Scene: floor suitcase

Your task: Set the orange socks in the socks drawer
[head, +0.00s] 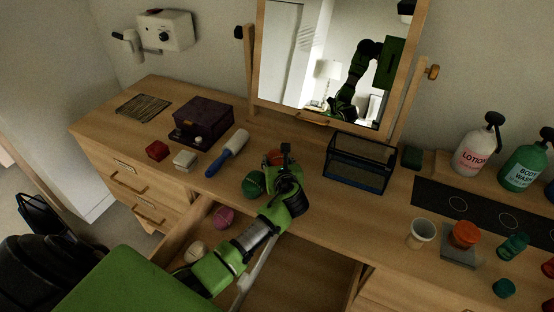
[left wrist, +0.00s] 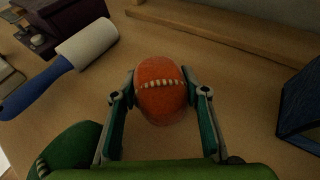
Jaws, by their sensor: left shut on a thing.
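The orange socks (head: 273,156), a rolled ball with pale stitching, are at the dresser top (head: 318,205), partly hidden by my gripper in the head view. In the left wrist view the orange socks (left wrist: 160,98) sit between the two fingers of my left gripper (left wrist: 160,84), which is shut on them. My left gripper (head: 282,165) reaches over the open drawer (head: 310,272) from the front. Inside this drawer lie a pink ball (head: 223,217) and a beige ball (head: 195,250). My right gripper is not in view.
A dark green ball (head: 254,184) lies beside my gripper on the dresser top. A lint roller (head: 228,153) and a purple box (head: 203,121) stand to the left. A dark glass-sided box (head: 358,163) stands to the right, below the mirror (head: 330,60).

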